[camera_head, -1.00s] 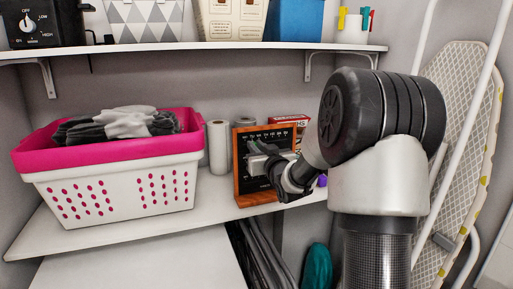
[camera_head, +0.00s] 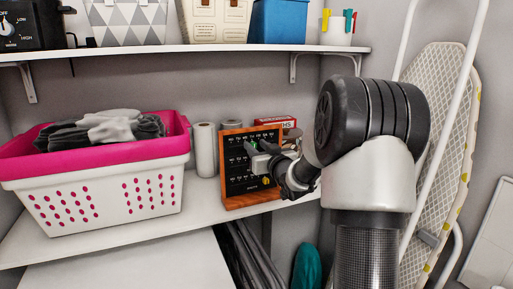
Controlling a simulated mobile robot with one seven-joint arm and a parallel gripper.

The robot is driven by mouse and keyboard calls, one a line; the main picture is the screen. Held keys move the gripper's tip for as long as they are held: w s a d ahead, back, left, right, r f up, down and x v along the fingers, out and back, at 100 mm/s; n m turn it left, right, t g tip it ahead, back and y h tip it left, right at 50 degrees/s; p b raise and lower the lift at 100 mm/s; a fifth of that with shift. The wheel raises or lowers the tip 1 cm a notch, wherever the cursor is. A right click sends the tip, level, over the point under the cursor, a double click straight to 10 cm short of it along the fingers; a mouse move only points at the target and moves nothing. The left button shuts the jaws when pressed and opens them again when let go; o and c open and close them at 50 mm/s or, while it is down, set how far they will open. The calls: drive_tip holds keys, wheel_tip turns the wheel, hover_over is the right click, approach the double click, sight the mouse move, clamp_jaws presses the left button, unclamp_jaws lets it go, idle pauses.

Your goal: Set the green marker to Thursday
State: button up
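The wood-framed black board (camera_head: 232,187) stands on the shelf, with rows of small white labels too small to read. The green marker (camera_head: 253,144) shows as a small green patch on the upper part of the board. My gripper (camera_head: 255,153) is in front of the board, its grey fingers at the green marker. Whether they touch or grip it cannot be told at this size. The fingers and wrist hide the right-hand part of the board. A yellow marker (camera_head: 266,181) sits lower on the board.
A pink and white laundry basket (camera_head: 110,190) with grey cloths stands left of the board. A white roll (camera_head: 205,150) stands close to the board's left side. A red box (camera_head: 275,121) is behind it. An upper shelf (camera_head: 190,49) runs above; an ironing board (camera_head: 440,150) leans at right.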

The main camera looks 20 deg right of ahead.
drive_tip(key=s, duration=1.7)
drive_tip(key=shift+s, duration=0.2)
